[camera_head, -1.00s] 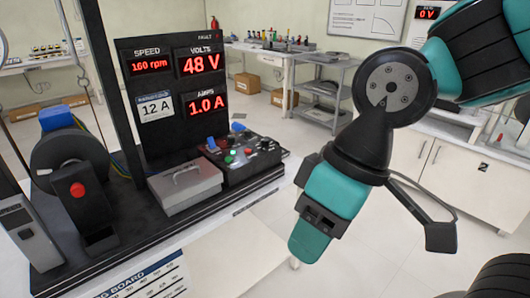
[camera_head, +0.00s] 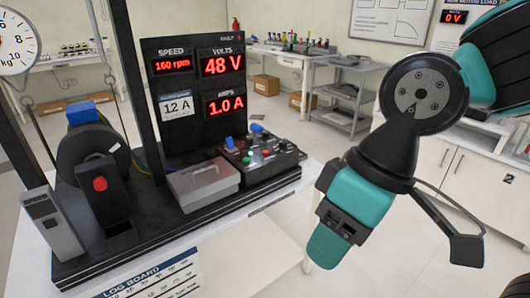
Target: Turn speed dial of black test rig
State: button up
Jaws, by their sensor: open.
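The black test rig (camera_head: 176,226) stands on a white table at the left in the head view. Its display panel (camera_head: 199,80) reads 160 rpm, 48 V and 1.0 A. A small control box (camera_head: 260,158) with knobs, buttons and blue levers sits at the rig's right end. Which knob is the speed dial is too small to tell. My gripper (camera_head: 336,235) is to the right of the rig and nearer the camera, pointing down over the floor beside the table. It is open, apart from the rig, and no object shows in it.
A grey lidded box (camera_head: 203,186) sits just left of the control box. A motor wheel (camera_head: 92,155) and a red button post (camera_head: 101,185) stand at the rig's left. A log board (camera_head: 150,280) is at the table front. A grey cart (camera_head: 340,98) stands behind; floor is clear between.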

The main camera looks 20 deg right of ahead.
aim_at(283, 144)
jog(key=u, duration=0.4)
jog(key=i, duration=1.1)
jog(key=z, duration=0.35)
